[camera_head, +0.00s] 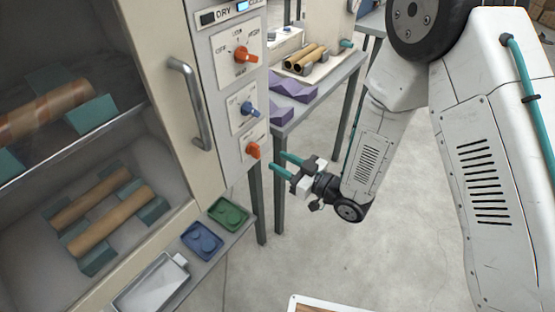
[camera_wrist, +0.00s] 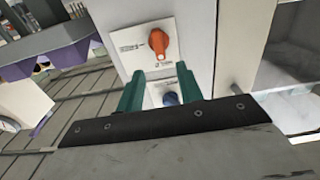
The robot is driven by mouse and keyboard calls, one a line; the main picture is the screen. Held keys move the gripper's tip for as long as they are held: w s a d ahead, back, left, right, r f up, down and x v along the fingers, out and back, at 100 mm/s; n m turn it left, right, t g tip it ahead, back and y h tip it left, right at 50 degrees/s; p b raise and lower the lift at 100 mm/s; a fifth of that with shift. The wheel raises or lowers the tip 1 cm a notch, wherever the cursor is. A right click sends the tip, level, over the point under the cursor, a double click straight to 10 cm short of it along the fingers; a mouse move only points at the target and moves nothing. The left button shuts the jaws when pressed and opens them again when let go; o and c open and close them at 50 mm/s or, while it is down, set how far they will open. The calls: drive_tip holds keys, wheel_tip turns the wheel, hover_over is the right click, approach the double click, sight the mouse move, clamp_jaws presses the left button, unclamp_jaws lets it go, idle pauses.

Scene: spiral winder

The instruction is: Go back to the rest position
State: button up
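My gripper (camera_head: 282,166) hangs in front of the drying cabinet's control panel (camera_head: 229,85), right of its lowest orange knob (camera_head: 253,151). Its two teal fingers are apart with nothing between them. In the wrist view, my gripper (camera_wrist: 160,92) points at the panel; an orange knob (camera_wrist: 158,42) shows beyond the fingertips and a blue knob (camera_wrist: 171,98) shows between the fingers. The fingers appear clear of the knobs, though the exact gap is hard to judge. My arm reaches down from the upper right.
The cabinet holds cardboard tubes (camera_head: 110,220) on teal supports, behind a door handle (camera_head: 190,103). Green (camera_head: 229,213) and blue (camera_head: 202,240) trays sit on a ledge below. A table with purple cradles (camera_head: 293,88) and brown tubes (camera_head: 305,57) stands behind. The floor (camera_head: 330,255) is clear.

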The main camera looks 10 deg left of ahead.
idle(0.3)
drive_tip(key=d+f+m+g+h, duration=0.15)
drive_tip(key=d+f+h, duration=0.25)
drive_tip(key=f+h, duration=0.45)
drive_tip(key=d+r+m+g+h, duration=0.1)
drive_tip(key=d+r+m+h, duration=0.15)
drive_tip(key=d, duration=0.65)
drive_tip(key=d+r+m+g+h, duration=0.1)
drive_tip(key=d+r+h, duration=0.3)
drive_tip(key=d, duration=0.4)
drive_tip(key=s+d+r+m, duration=0.3)
drive_tip(key=s+d+r, duration=0.2)
drive_tip(key=s+r, duration=0.2)
drive_tip(key=s+d+r+m+g+h, duration=0.1)
drive_tip(key=s+d+r+m, duration=0.1)
drive_tip(key=s+d+r, duration=0.4)
drive_tip(key=s+d+r+m+g, duration=0.1)
drive_tip(key=s+d+r+m, duration=0.2)
drive_tip(key=s+r, duration=0.7)
wheel_tip(320, 180, up, 4)
drive_tip(key=shift+d+r+m+h, duration=0.15)
drive_tip(key=shift+d+m+h, duration=0.15)
drive_tip(key=shift+d, duration=0.9)
